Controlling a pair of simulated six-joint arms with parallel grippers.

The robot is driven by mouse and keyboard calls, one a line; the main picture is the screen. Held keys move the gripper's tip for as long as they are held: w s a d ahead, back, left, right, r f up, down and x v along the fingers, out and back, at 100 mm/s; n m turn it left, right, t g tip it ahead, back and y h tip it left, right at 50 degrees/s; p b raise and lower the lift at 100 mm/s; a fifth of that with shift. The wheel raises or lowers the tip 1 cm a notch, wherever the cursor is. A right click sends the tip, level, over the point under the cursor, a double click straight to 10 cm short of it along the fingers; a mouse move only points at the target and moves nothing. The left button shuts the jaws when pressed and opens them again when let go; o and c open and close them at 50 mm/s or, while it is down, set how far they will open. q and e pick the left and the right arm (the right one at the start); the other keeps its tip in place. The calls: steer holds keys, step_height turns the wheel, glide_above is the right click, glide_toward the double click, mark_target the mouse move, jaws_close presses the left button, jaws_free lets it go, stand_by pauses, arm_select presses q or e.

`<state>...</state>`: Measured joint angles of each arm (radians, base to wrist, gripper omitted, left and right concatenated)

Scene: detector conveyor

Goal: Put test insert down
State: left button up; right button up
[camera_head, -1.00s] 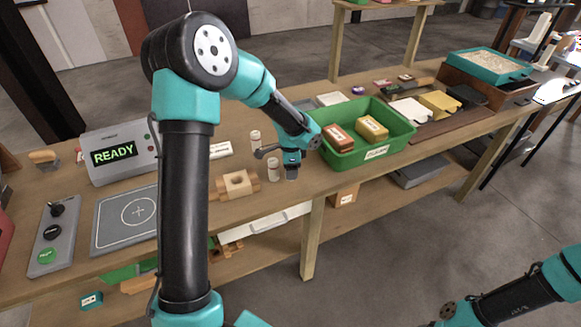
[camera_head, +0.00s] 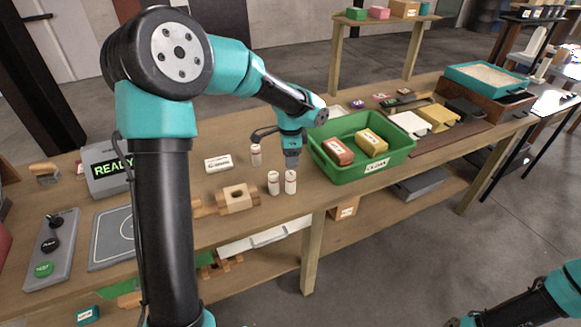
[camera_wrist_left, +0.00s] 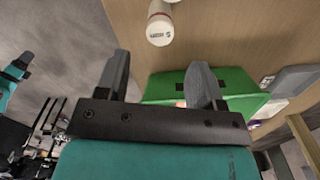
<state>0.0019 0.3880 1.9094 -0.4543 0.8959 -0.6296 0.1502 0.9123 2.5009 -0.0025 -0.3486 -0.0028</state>
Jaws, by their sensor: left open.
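Three small white cylinders with labels stand upright on the wooden workbench (camera_head: 340,192). One cylinder (camera_head: 290,182) is directly below my left gripper (camera_head: 291,160); another (camera_head: 273,183) stands close to its left, and the third (camera_head: 256,155) is farther back. I cannot tell by looks which one is the test insert. My left gripper is open and just above the nearest cylinder. My right gripper is not in view.
A green bin (camera_head: 333,175) with a red box (camera_head: 338,151) and a yellow box (camera_head: 371,141) is just right of the gripper. A wooden block with a hole (camera_head: 237,198) is to the left. A READY display unit (camera_head: 110,168) and button panel (camera_head: 47,250) are farther left.

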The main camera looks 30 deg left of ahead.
arm_select(q)
steer(key=shift+r, duration=0.75)
